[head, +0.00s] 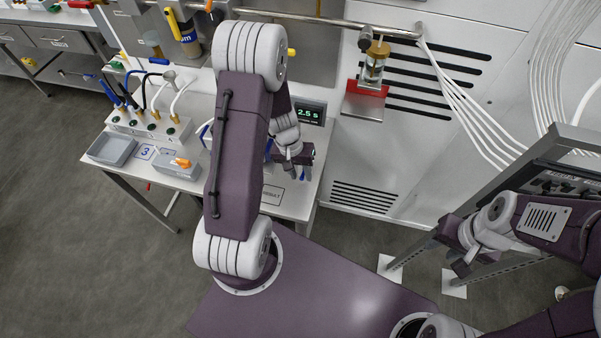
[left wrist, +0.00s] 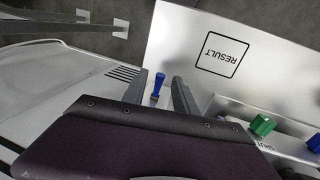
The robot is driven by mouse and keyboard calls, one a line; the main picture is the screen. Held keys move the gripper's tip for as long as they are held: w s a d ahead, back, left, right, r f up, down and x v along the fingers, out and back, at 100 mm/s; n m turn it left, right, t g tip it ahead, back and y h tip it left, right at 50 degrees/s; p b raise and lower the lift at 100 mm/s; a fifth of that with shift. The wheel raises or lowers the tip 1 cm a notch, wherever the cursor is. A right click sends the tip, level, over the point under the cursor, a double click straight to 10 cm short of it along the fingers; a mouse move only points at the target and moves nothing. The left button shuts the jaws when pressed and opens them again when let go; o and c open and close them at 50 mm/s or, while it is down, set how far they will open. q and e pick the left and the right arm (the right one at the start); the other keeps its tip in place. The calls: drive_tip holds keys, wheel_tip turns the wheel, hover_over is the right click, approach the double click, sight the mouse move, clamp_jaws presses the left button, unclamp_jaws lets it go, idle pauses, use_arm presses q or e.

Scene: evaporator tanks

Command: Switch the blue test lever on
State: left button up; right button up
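The blue test lever (left wrist: 157,87) stands on a pale panel in the left wrist view. My left gripper (left wrist: 158,92) is open, with one grey finger on each side of the lever. A gap shows between the lever and each finger, and its tip is visible between them. In the head view my left gripper (head: 293,168) is low over the right part of the white bench, and my arm hides much around it. My right gripper (head: 460,262) is far to the right, away from the bench; its fingers are too small to judge.
A RESULT mark (left wrist: 222,57) lies on the bench beside the lever. A green knob (left wrist: 262,125) and a blue knob (left wrist: 314,144) are to the right. A display (head: 308,112) reads 2.5 s. A grey tray (head: 111,149) and grey box (head: 176,165) stand on the left.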

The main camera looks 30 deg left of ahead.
use_arm(q)
drive_tip(key=shift+w, duration=0.15)
clamp_jaws()
drive_tip(key=shift+r+p, duration=0.15)
drive_tip(key=shift+p, duration=0.15)
drive_tip(key=g+p, duration=0.1)
drive_tip(key=p, duration=0.3)
drive_tip(key=r+g+p, duration=0.1)
drive_tip(key=p, duration=0.2)
drive_tip(key=shift+w+a+r+h+p, duration=0.1)
drive_tip(key=shift+w+h+p, duration=0.2)
drive_tip(key=shift+w+p, duration=0.1)
drive_tip(key=shift+w+f+g, duration=0.2)
drive_tip(key=shift+f+g, duration=0.05)
drive_tip(key=shift+g, duration=0.25)
drive_tip(key=shift+a+f+g+b, duration=0.1)
drive_tip(key=shift+g+b, duration=0.2)
drive_tip(key=shift+g, duration=0.3)
unclamp_jaws()
